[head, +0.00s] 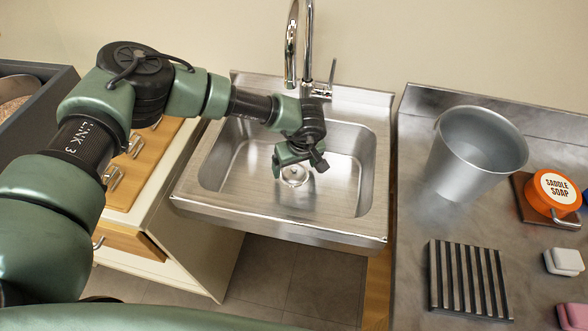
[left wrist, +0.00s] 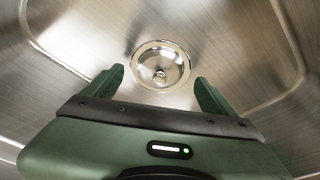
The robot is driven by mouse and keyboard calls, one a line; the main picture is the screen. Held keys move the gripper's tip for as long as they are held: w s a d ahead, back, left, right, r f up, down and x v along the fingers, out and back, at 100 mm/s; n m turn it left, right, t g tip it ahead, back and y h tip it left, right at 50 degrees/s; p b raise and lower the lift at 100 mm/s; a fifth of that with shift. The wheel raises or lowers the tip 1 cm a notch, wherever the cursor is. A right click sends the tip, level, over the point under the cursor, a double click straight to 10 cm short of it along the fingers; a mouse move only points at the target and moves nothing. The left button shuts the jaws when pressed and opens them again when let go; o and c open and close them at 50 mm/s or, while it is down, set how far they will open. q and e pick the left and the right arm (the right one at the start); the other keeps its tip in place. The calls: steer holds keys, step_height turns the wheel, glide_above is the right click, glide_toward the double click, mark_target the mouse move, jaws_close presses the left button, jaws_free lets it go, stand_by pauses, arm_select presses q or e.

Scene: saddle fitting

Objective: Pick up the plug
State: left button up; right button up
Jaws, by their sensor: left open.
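The plug (left wrist: 160,75) looks like a small round metal knob in the middle of the shiny drain ring (left wrist: 147,48) on the sink floor. In the head view the plug (head: 294,177) shows small, just below my left gripper (head: 298,167). My left gripper is open and points down into the sink (head: 340,190). In the left wrist view its two green fingers stand on either side of the drain, with nothing between them. How far the fingertips are above the plug is hard to tell. My right gripper is not in view.
A chrome faucet (head: 308,45) rises behind the sink. On the right counter (head: 412,150) stand a grey bucket (head: 460,160), an orange saddle soap tin (head: 553,192), a ribbed rack (head: 468,280) and small blocks. The sink floor around the drain is clear; its walls surround the gripper.

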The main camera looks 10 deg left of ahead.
arm_select(q)
steer(key=shift+x, duration=0.8)
steer(key=c, duration=1.5)
steer(key=shift+o, duration=0.2)
steer(key=shift+r, duration=0.1)
